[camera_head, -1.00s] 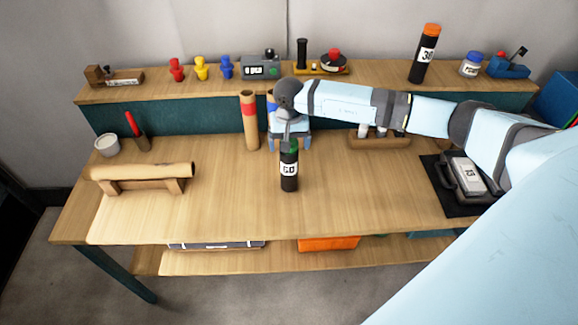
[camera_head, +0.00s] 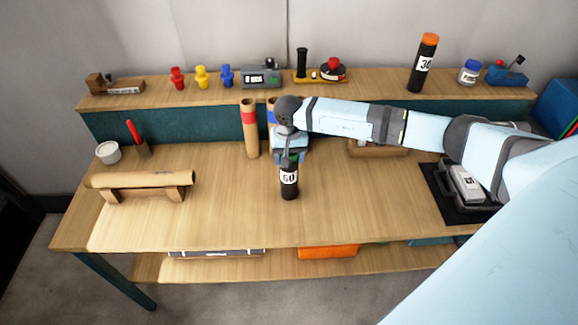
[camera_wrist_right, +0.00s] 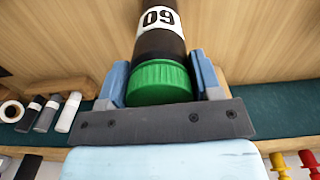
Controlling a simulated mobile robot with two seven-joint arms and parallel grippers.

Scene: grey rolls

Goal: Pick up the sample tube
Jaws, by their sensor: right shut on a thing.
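A black tube with a green cap and a white label reading 60 (camera_head: 289,182) stands upright over the middle of the bench. My right gripper (camera_head: 288,160) comes down over its top and hides most of the cap. In the right wrist view my right gripper (camera_wrist_right: 160,80) is shut on the tube, one blue finger on each side of the green cap (camera_wrist_right: 160,82). I cannot tell whether the tube's base touches the bench. A larger black tube with an orange cap, labelled 30 (camera_head: 422,64), stands on the back shelf. My left gripper is out of view.
Cardboard tubes (camera_head: 249,128) stand just behind my right gripper. A brown roll on a wooden stand (camera_head: 140,180) lies at left. A black mat with a grey device (camera_head: 466,185) is at right. The bench front (camera_head: 220,220) is clear.

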